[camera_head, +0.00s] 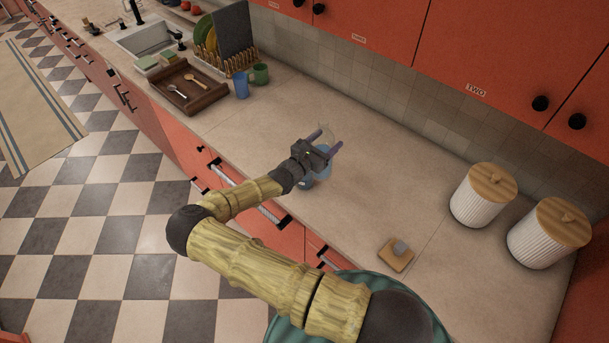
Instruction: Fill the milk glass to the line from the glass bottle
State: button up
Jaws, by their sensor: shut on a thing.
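My gripper (327,141) is over the middle of the counter, shut on a clear, pale bluish glass bottle (326,162). The bottle's upper part shows between and above the fingers, and the gripper hides part of its body. It looks about upright; I cannot tell whether its base touches the counter. A small dark blue thing (306,184) shows just below my wrist, near the counter's front edge, mostly hidden; I cannot tell if it is the milk glass. No fill line or milk can be made out.
Two ribbed white canisters (482,198) stand at right. A small wooden block (396,258) lies nearer. The counter between is clear.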

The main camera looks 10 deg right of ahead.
jog(key=s+d+r, duration=0.3)
jog(key=s+r, duration=0.1)
jog(key=shift+s+r, duration=0.2)
jog(key=shift+r, duration=0.2)
dwell(0.4)
jog(key=shift+d, duration=0.1)
